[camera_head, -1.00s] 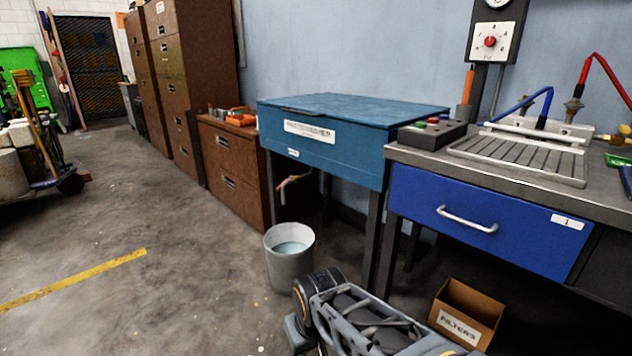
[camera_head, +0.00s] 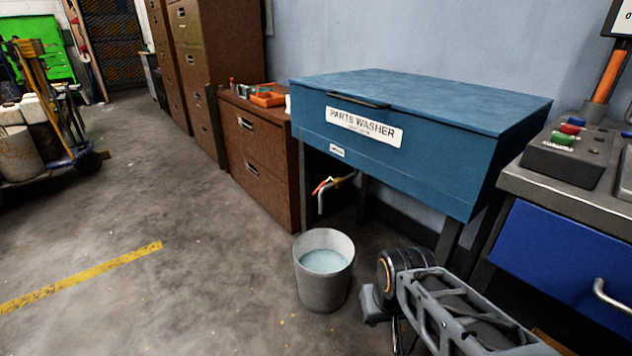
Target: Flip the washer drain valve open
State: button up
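The blue parts washer (camera_head: 425,170) stands against the wall on dark legs, lid down. Its drain valve (camera_head: 328,185) hangs under the left front part of the tank, with a small red and yellow handle and a grey spout pointing down. The handle's exact position is too small to tell. A grey bucket (camera_head: 322,285) with pale bluish liquid stands on the floor below the spout. My arm shows at the lower right, in front of the washer and apart from the valve.
A brown drawer cabinet (camera_head: 262,155) stands left of the washer, with an orange tray (camera_head: 267,99) on top. A workbench with a blue drawer (camera_head: 570,265) is close at the right. A loaded cart (camera_head: 75,165) stands far left. The floor left of the bucket is clear.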

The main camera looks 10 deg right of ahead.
aim_at(315, 192)
jog(key=u, duration=0.75)
jog(key=i, duration=0.85)
jog(key=u, duration=0.95)
